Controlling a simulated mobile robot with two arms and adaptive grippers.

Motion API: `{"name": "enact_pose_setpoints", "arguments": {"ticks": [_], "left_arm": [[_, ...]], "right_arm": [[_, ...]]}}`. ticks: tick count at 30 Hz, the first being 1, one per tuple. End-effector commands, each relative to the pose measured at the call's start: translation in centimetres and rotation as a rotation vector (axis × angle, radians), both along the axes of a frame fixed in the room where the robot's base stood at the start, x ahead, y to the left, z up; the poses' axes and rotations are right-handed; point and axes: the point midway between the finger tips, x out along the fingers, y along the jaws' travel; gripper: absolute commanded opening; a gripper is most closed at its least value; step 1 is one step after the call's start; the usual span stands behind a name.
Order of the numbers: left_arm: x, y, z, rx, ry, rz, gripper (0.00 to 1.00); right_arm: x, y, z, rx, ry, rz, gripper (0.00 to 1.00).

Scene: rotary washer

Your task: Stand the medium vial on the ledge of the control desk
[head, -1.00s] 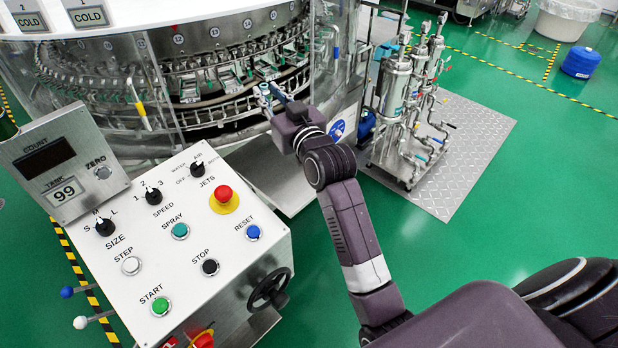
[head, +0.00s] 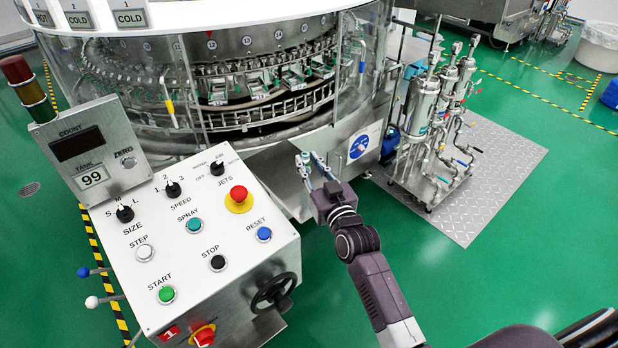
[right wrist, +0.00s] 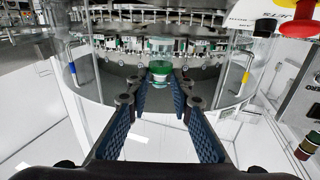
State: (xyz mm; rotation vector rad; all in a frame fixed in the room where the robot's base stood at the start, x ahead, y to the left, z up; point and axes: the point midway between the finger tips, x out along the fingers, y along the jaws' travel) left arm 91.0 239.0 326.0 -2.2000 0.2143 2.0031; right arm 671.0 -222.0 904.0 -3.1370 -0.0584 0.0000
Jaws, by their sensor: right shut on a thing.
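A clear vial with green parts (right wrist: 160,62) stands upright between the fingertips of my right gripper (right wrist: 161,88) in the right wrist view. The gripper is shut on it. In the head view my right gripper (head: 316,172) is in front of the washer's base, to the right of the control desk (head: 205,262); the vial is too small there to make out clearly. The desk has a sloped white panel of buttons and knobs and a raised count display (head: 92,148) at its back left. I cannot clearly make out its ledge. My left gripper is not in view.
The rotary washer (head: 225,75), with a clear guard and a ring of holders, stands behind the desk. A handwheel (head: 273,292) juts from the desk's right side. A filter skid (head: 428,125) stands on a metal plate at right.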

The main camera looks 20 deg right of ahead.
Motion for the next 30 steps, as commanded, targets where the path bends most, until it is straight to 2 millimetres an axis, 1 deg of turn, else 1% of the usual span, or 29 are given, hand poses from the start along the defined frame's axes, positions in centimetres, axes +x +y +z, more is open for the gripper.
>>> {"name": "enact_pose_setpoints", "arguments": {"ticks": [4, 9, 11, 14, 20, 24, 25, 29, 30], "left_arm": [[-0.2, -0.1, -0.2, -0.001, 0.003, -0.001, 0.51], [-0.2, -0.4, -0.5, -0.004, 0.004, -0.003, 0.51], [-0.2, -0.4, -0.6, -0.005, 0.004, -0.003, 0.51], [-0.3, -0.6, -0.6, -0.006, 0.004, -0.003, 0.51], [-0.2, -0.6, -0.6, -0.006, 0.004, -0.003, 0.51], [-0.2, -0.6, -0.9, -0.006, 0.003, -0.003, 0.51], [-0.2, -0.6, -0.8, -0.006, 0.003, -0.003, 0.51], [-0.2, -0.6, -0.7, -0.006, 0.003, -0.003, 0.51], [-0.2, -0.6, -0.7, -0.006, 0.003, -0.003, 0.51]], "right_arm": [[0.0, 0.0, -1.3, 0.000, 0.001, 0.000, 0.08], [0.0, 0.0, -3.9, -0.002, 0.002, 0.001, 0.08], [0.0, 0.0, -4.5, -0.001, 0.001, 0.001, 0.08], [0.0, 0.0, -4.8, -0.001, -0.002, 0.000, 0.08], [0.0, 0.0, -4.8, 0.000, -0.002, 0.000, 0.08], [0.0, 0.0, -5.2, 0.000, -0.001, 0.000, 0.08], [0.0, 0.0, -5.1, 0.000, -0.001, 0.000, 0.23], [0.0, 0.0, -5.1, 0.000, -0.001, 0.000, 0.37], [0.0, 0.0, -5.1, 0.000, -0.001, 0.000, 0.38]]}}
